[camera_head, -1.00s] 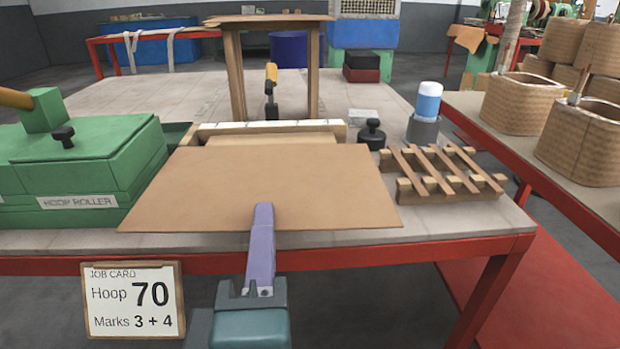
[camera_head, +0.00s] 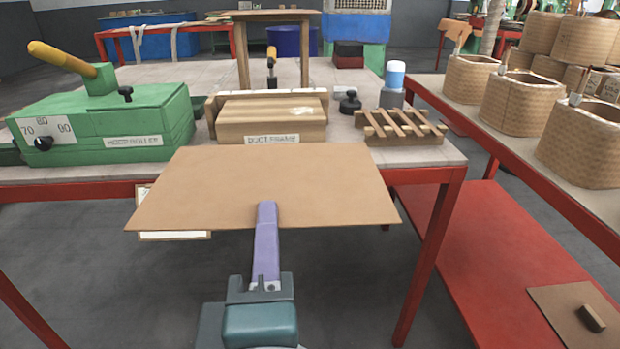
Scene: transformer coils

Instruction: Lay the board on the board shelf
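A flat brown board (camera_head: 262,185) is held level in the camera_head view, in front of the table's near edge. My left gripper (camera_head: 266,212) is shut on the middle of its near edge; one purple finger shows on top, and the part beneath is hidden. A tall wooden stand (camera_head: 243,58) with a flat brown top (camera_head: 265,15) rises at the back of the table. I cannot tell whether it is the board shelf. My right gripper is not in view.
Wound coils (camera_head: 522,103) stand at right. A red low shelf (camera_head: 470,240) holds a flat brown piece with a handle (camera_head: 575,318).

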